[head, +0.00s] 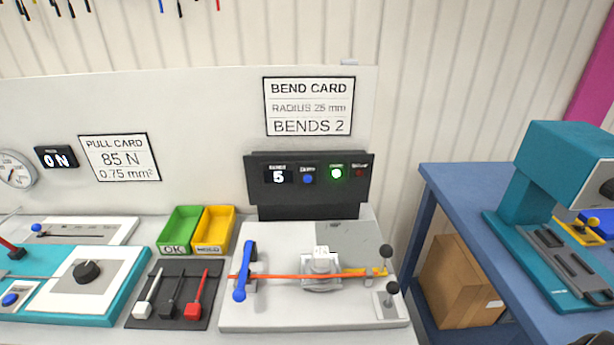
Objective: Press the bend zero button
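The bend tester's black panel (256,196) stands at the back of the bench, below the bend card (308,106). A small blue button (308,179) is on it, between a counter display (279,177) reading 5 and a lit green lamp (336,173). The small labels above them are too blurred to read surely. Nothing touches the button and nothing covers it. On the light base plate (270,318) below, an orange cable (295,276) runs across past a blue-handled clamp (243,270) and a grey block (321,265). Neither gripper shows in the head view.
A dark red lamp (360,172) is at the panel's right. Two black-knobbed levers (387,251) rise at the plate's right. Green (180,229) and yellow (214,229) bins stand left of the panel. Another blue button (11,299) is on the teal machine at left.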

